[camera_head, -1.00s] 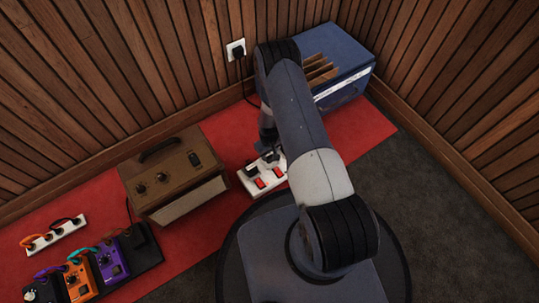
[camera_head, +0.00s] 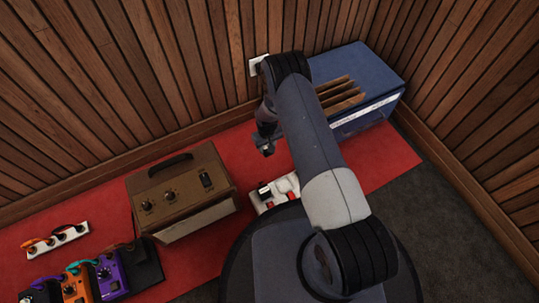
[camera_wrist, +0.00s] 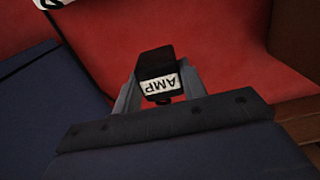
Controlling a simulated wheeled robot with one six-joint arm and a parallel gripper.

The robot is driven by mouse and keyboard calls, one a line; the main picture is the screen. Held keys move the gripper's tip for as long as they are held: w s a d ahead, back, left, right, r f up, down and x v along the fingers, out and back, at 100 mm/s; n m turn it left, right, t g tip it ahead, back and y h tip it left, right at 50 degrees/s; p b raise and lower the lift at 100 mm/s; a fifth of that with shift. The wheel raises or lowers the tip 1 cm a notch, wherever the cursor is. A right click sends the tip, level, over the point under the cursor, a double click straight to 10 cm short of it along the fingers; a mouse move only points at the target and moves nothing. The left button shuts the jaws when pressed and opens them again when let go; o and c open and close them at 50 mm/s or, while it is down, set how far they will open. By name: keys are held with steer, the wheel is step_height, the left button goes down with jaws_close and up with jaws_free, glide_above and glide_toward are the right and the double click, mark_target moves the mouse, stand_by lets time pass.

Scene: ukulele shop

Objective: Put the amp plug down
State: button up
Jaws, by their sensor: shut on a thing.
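My gripper (camera_head: 266,147) is shut on the black amp plug (camera_wrist: 158,65), which has a white label reading AMP. In the wrist view the plug stands between the two grey fingers (camera_wrist: 160,88), above the red carpet (camera_wrist: 215,55). In the head view the gripper hangs behind the white power strip (camera_head: 285,182), apart from it. The strip has red switches and a black item at its left end; my arm hides part of its surroundings. The held plug is too small to make out clearly in the head view.
The brown amp (camera_head: 180,190) stands left of the strip. A blue crate (camera_head: 375,75) with brown slats stands at the back right. Coloured pedals (camera_head: 112,272) and another white strip (camera_head: 55,238) are at the lower left. Bare red carpet lies behind the strip.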

mark_target(267, 153)
step_height(267, 153, down, 9)
steer(key=b, duration=0.3)
steer(key=shift+b, duration=0.3)
steer(key=o, duration=0.8)
step_height(267, 153, up, 12)
steer(key=p, duration=0.5)
steer(key=shift+r, duration=0.1)
step_height(267, 153, down, 13)
steer(key=b, duration=0.5)
steer(key=shift+s+r, duration=0.1)
steer(key=shift+r+p, duration=0.95)
steer(key=shift+r, duration=1.3)
